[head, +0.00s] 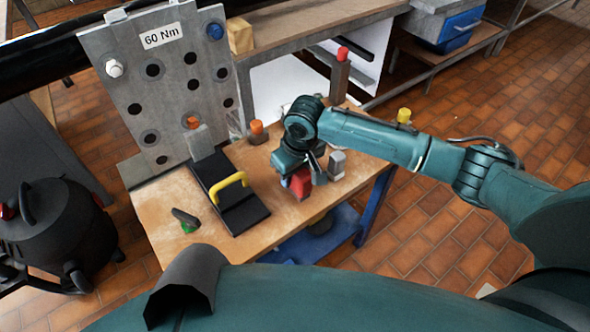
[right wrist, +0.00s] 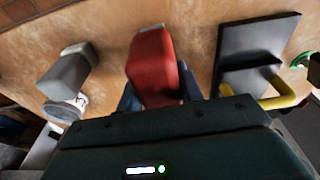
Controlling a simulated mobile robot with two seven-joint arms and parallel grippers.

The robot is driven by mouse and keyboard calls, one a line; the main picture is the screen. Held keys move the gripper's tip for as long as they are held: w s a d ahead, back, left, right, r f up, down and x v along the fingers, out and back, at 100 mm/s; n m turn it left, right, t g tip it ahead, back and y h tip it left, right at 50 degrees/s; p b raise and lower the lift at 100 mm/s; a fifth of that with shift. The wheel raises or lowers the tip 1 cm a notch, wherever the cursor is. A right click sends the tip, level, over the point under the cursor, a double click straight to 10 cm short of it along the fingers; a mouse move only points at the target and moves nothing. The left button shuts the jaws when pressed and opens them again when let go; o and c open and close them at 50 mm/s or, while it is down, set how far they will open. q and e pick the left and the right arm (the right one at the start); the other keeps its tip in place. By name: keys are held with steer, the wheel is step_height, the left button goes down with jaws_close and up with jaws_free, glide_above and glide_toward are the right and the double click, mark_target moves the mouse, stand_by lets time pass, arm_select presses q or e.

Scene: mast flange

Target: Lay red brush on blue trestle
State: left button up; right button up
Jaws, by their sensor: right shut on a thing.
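The red brush (head: 299,184) shows as a red block at the right part of the wooden bench top. My right gripper (head: 301,173) is over it and shut on it. In the right wrist view the red brush (right wrist: 152,65) points away from the gripper, with a thin grey edge at its far end. Dark bluish parts (right wrist: 190,84) flank the brush there; I cannot tell whether they are my fingers or the blue trestle. I cannot make out the trestle clearly in the head view. It is also unclear whether the brush touches anything below. My left gripper is out of view.
A grey block-shaped item (head: 337,164) stands just right of the gripper. A black board with a yellow handle (head: 231,184) lies to the left, and a small green-and-dark item (head: 187,222) beyond it. An upright grey flange plate (head: 185,80) stands at the back. The bench front is clear.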

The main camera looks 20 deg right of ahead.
steer(key=shift+f, duration=0.25)
steer(key=shift+f, duration=0.1)
steer(key=o, duration=1)
steer(key=shift+f, duration=0.1)
steer(key=shift+o, duration=0.2)
